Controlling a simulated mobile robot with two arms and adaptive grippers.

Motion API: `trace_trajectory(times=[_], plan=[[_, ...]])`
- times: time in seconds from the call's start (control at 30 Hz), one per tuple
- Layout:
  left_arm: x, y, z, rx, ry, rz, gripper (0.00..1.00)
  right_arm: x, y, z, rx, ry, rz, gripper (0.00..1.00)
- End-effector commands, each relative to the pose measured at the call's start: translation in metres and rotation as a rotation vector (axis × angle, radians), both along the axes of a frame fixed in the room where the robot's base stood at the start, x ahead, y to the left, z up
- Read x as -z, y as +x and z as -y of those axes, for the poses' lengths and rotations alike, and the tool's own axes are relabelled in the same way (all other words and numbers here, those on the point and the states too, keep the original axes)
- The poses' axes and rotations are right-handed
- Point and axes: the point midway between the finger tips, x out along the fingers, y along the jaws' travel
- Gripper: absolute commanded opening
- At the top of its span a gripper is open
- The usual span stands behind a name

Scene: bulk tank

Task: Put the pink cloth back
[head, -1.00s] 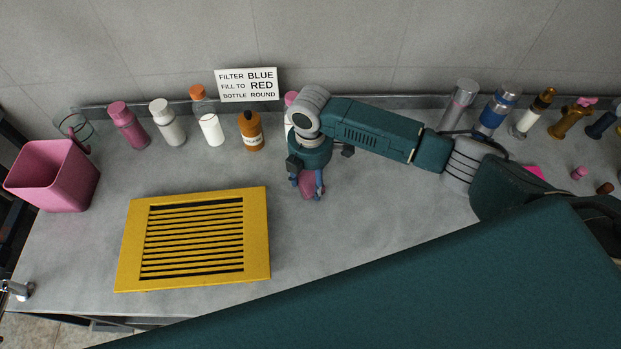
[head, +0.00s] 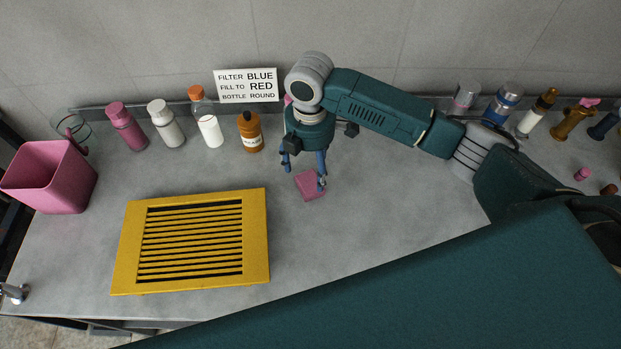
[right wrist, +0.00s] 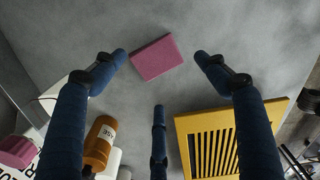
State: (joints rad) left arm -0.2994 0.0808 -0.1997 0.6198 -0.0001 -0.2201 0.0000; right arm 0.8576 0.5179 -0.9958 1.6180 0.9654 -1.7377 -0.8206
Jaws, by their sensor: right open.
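The pink cloth (head: 310,186) is a small folded block lying flat on the grey counter, right of the yellow grate. It also shows in the right wrist view (right wrist: 157,58), between and beyond my spread fingertips. My right gripper (head: 306,173) is open above the cloth, with its blue fingers pointing down; in the right wrist view (right wrist: 163,75) nothing is between the fingers. My left gripper is not in view.
A yellow slatted grate (head: 258,240) lies left of the cloth. A pink bin (head: 50,178) stands at the far left. Several bottles, including an amber one (head: 250,132), line the back below a sign (head: 247,86). Bare counter (head: 400,210) lies right of the cloth.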

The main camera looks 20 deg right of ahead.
Motion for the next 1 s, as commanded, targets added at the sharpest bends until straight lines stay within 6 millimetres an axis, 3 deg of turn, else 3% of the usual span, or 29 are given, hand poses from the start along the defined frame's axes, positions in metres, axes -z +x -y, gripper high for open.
trace_trajectory(times=[0.1,0.3,1.0], plan=[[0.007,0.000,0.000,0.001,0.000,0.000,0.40,-0.023,0.001,0.000,0.000,0.000,0.004,0.73],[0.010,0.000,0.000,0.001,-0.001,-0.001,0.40,-0.046,0.000,0.000,0.001,0.000,0.001,0.73],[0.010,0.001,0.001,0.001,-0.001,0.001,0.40,-0.050,0.000,0.000,0.001,0.000,-0.001,0.73]])
